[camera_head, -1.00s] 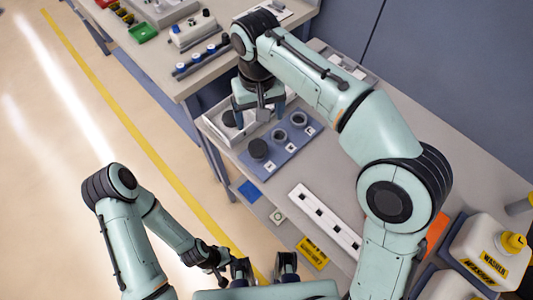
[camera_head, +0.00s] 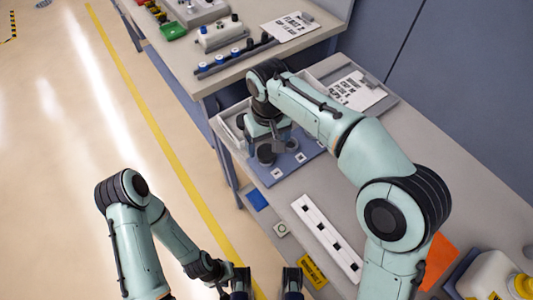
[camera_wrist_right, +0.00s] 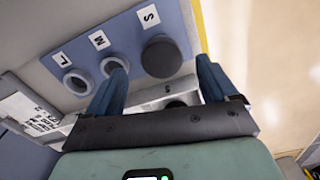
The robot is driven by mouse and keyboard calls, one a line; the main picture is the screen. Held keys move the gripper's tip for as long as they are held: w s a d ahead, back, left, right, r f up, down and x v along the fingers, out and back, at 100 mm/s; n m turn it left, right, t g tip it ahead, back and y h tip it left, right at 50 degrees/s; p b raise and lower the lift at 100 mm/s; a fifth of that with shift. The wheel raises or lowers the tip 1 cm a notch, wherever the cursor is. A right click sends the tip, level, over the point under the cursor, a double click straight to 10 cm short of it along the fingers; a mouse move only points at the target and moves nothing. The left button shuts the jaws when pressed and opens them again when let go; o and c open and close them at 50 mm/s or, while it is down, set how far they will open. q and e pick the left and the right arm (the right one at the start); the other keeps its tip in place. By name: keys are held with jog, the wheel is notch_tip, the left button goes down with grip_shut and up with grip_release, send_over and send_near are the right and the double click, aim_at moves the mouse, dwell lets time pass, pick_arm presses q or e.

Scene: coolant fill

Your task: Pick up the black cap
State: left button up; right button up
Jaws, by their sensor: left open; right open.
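A round black cap (camera_wrist_right: 160,57) lies on the blue mat (camera_wrist_right: 115,30) beside the letter S in the right wrist view. It also shows in the head view (camera_head: 266,154), just below my right gripper (camera_head: 268,140). In the right wrist view my right gripper (camera_wrist_right: 162,65) is open, with the cap beyond and between its fingertips; whether they touch it I cannot tell. Grey rings sit by M (camera_wrist_right: 115,65) and L (camera_wrist_right: 77,82), the M ring partly behind a finger. My left gripper (camera_head: 266,284) is open and empty at the bottom of the head view.
A tray (camera_head: 228,124) beside the mat holds a dark round piece, partly hidden. A white slotted strip (camera_head: 327,238), blue square (camera_head: 257,200) and yellow label (camera_head: 311,271) lie on the bench. A white jug (camera_head: 490,276) stands at lower right. Another bench (camera_head: 215,80) stands behind.

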aim_at(267, 152)
notch_tip(267, 152, down, 5)
jog(key=shift+a+r+b, duration=0.1)
jog(key=shift+b, duration=0.35)
jog(key=c, duration=1.2)
pick_arm(q)
jog(key=shift+s+f, duration=0.15)
jog(key=shift+f, duration=0.3)
pick_arm(e)
jog(key=shift+r, duration=0.1)
